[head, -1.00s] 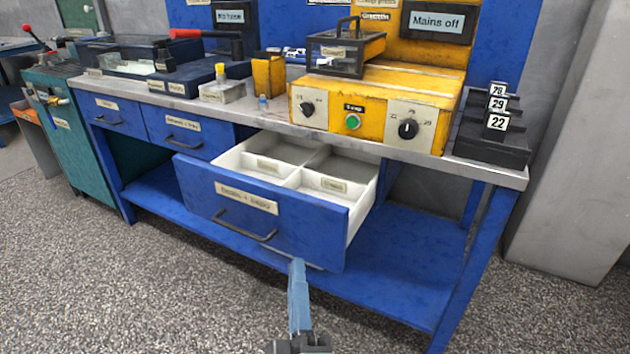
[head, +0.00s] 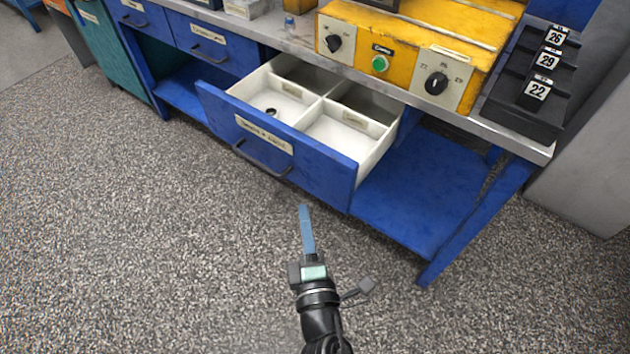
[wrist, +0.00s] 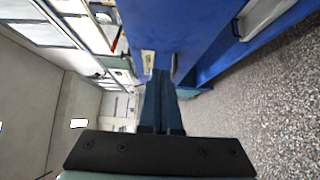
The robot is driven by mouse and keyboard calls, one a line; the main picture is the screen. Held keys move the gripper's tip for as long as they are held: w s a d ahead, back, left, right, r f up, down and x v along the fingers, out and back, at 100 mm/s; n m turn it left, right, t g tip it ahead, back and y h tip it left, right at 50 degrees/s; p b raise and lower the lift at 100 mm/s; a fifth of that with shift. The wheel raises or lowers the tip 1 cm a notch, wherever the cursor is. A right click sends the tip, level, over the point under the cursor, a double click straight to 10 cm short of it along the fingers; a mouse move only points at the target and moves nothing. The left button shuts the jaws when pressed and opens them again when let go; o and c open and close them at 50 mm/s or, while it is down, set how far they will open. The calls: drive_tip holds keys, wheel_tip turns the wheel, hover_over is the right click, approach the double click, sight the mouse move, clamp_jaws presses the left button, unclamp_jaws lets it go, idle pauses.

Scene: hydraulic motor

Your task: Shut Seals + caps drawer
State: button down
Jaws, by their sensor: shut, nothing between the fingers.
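The Seals + caps drawer (head: 320,165) is blue with a black bar handle (head: 262,160) and a label (head: 264,134) too blurred to read surely. It stands pulled out from under the bench, its white compartments showing, with a small dark ring (head: 271,112) in one. My gripper (head: 305,207) is shut and empty, in front of and below the drawer front, to the right of the handle. In the wrist view the shut blue fingers (wrist: 161,75) point along the blue drawer front (wrist: 185,25), with the handle (wrist: 175,65) near their tips. Contact cannot be told.
Two shut drawers (head: 215,48) are to the left. A yellow control box (head: 405,55) and a black number stand (head: 525,90) are on the bench. A blue lower shelf (head: 425,195) and bench leg (head: 475,220) are at right. The floor in front is clear.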

sight(312, 169)
drive_tip(key=shift+w+d+p, duration=0.2)
drive_tip(key=shift+w+d, duration=0.1)
drive_tip(key=shift+w, duration=1)
drive_tip(key=shift+w+d+p, duration=0.25)
drive_tip(key=shift+w+d, duration=0.05)
drive_tip(key=shift+w, duration=0.95)
drive_tip(key=shift+w+d+p, duration=0.2)
drive_tip(key=shift+w+d, duration=0.1)
drive_tip(key=shift+w, duration=1)
